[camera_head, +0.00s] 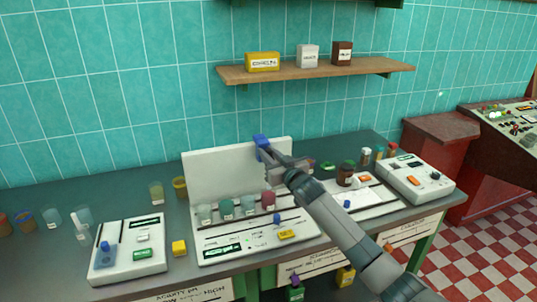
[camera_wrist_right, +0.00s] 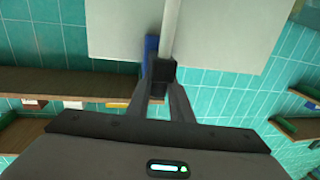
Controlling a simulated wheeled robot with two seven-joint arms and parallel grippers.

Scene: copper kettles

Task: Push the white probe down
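The white probe (camera_wrist_right: 171,28) shows in the right wrist view as a pale rod in front of a white panel (camera_wrist_right: 110,25). One end of it is at the fingertips of my right gripper (camera_wrist_right: 163,76). The fingers are drawn together there; I cannot tell whether they grip the rod or only touch it. A blue block (camera_wrist_right: 151,48) is right beside the rod. In the head view my right gripper (camera_head: 268,153) is at the upper edge of the white panel (camera_head: 215,172), by the blue block (camera_head: 260,141). The rod is not distinguishable there. My left gripper is out of view.
Below the panel is a white console (camera_head: 225,248) with several coloured cups. Bottles and a white device (camera_head: 415,177) stand to the right. A wooden shelf (camera_head: 330,71) hangs above.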

